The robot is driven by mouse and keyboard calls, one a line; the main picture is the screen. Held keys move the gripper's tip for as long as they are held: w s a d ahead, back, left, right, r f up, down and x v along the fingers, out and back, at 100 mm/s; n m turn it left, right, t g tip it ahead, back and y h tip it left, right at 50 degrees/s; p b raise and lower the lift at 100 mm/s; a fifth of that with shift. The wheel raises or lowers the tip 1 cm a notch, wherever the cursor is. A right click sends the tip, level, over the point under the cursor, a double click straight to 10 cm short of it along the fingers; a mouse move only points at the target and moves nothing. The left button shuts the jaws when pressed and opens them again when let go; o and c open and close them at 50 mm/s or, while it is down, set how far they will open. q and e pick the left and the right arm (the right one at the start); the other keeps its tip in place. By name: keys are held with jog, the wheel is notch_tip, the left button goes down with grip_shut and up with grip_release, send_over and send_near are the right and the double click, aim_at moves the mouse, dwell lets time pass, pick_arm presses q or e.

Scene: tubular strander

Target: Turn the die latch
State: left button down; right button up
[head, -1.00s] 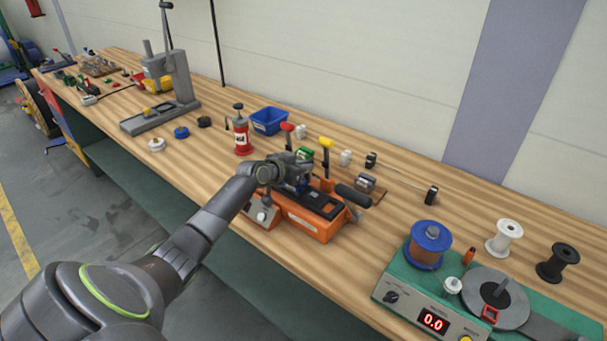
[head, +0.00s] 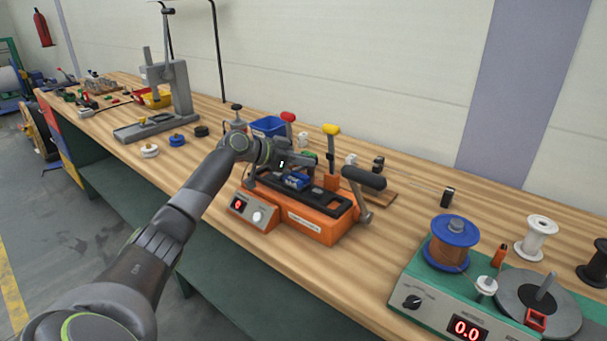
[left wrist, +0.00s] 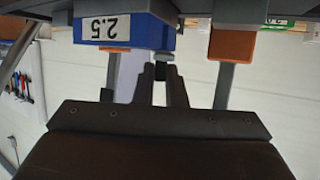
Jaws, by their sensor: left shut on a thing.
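The orange machine (head: 312,222) with a black top stands on the bench. A blue die block (head: 294,181) sits on it; in the left wrist view the block (left wrist: 152,38) carries the label 2.5, upside down. My left gripper (head: 308,161) reaches in from the left, just above and behind the die block. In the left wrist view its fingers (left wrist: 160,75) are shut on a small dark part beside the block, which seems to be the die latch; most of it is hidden. My right gripper is not in view.
A red-knobbed lever (head: 288,117) and a yellow-knobbed lever (head: 331,130) stand upright behind the machine's top. A black handle (head: 363,177) juts out at its right. A green winder (head: 430,290) stands front right, and a grey press (head: 165,85) stands left.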

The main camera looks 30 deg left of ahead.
pick_arm(q)
jog(key=shift+a+f+b, duration=0.1)
jog(key=shift+f+b, duration=0.15)
jog(key=shift+b, duration=0.15)
jog(key=shift+w+m+g+h+b, duration=0.1)
jog(key=shift+m+g+h+b, duration=0.3)
jog(key=shift+m+h+b, duration=0.25)
jog(key=shift+a+r+m+g+h+b, duration=0.15)
jog(key=shift+m+g+h+b, duration=0.25)
jog(key=shift+b, duration=0.4)
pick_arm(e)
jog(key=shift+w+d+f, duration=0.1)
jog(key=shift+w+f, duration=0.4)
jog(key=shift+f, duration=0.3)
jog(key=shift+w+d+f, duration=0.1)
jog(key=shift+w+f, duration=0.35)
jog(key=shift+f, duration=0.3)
pick_arm(q)
jog(key=c, duration=1.5)
grip_release()
jog(key=shift+r, duration=0.1)
